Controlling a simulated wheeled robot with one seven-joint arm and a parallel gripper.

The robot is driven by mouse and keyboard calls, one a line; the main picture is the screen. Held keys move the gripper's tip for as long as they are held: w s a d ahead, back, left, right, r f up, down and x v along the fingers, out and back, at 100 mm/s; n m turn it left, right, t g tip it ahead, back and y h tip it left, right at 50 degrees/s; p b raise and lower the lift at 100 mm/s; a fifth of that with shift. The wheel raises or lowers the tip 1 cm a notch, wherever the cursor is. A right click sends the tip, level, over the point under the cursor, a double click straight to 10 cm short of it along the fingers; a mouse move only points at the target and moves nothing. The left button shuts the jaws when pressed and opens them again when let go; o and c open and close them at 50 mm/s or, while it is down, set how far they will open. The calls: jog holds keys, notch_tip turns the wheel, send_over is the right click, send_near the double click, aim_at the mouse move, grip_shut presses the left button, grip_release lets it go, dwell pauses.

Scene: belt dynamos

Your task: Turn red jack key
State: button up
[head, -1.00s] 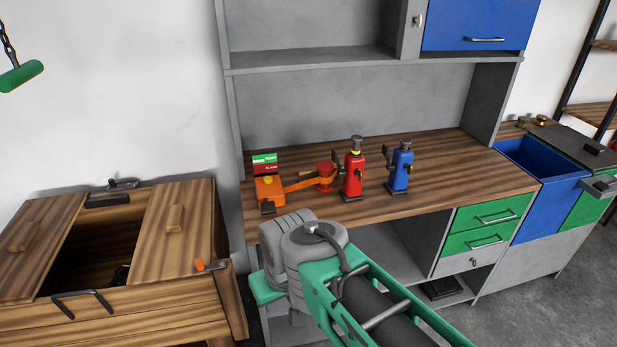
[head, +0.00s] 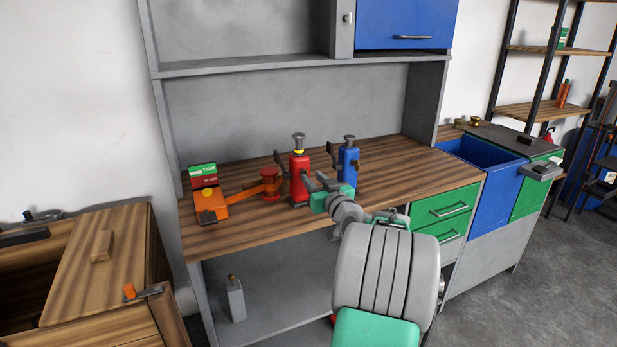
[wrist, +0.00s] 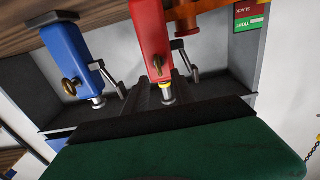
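The red jack (head: 299,180) stands upright on the wooden bench, with a yellow collar and grey screw top. In the wrist view the red jack (wrist: 149,32) appears upside down, with a brass key (wrist: 158,65) on its body and a grey crank handle (wrist: 184,62) beside it. My gripper (head: 315,181) is just right of the red jack, between it and the blue jack (head: 347,162). In the wrist view my gripper (wrist: 163,82) shows two dark fingers apart, with the jack's top between them in the picture. Contact cannot be told.
The blue jack stands close on the right, with its own brass key and crank. An orange belt tensioner (head: 210,203) with a red pulley (head: 271,183) and a green-red TIGHT/SLACK sign (head: 203,175) is on the left. The bench front (head: 260,232) is clear.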

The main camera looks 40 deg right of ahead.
aim_at(308, 173)
jog(key=x, duration=0.4)
grip_shut()
jog(key=shift+d, duration=0.1)
dwell(0.4)
